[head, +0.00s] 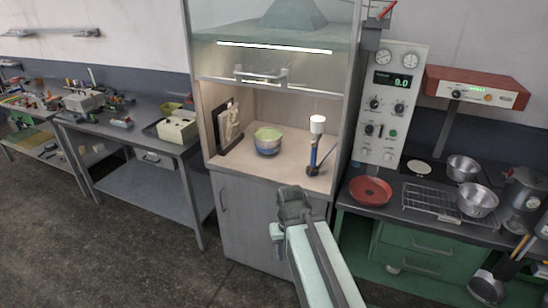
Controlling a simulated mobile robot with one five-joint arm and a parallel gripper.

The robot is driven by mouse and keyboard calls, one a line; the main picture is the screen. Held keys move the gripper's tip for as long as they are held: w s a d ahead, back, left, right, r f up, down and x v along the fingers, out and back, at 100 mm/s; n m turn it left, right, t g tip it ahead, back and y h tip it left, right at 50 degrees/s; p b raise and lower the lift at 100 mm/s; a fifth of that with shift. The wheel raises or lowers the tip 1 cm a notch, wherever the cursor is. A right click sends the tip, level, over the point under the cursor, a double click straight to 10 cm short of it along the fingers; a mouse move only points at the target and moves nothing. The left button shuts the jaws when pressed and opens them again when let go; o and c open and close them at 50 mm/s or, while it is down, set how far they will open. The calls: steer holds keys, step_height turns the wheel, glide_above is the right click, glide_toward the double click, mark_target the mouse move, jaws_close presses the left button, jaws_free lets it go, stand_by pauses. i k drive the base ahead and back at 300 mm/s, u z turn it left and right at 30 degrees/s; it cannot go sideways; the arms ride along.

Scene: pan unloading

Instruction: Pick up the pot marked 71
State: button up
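A small round pot-like vessel (268,146), green at the top and blue-grey below, stands in the lit fume cupboard. Two shiny metal vessels, one at the back (462,168) and one in front (477,200), are at the right bench by a wire rack. A taller dark metal pot (525,190) stands at the far right. I cannot read the number 71 on any of them. My gripper (293,196) is in front of the cupboard, below and right of the green and blue vessel and apart from it. Its fingers are too unclear to tell open from shut.
The cupboard's raised glass sash (260,90) hangs above its opening. A burner-like stand (316,150) is right of the vessel, a dark frame (228,125) left. A red dish (370,190) and wire rack (430,203) are on the right bench. Floor (130,255) is clear at left.

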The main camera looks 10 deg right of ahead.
mark_target(265, 138)
steer(key=u, duration=1)
steer(key=i, duration=1.45)
steer(key=u, duration=0.5)
steer(key=i, duration=0.75)
steer(key=z, duration=0.35)
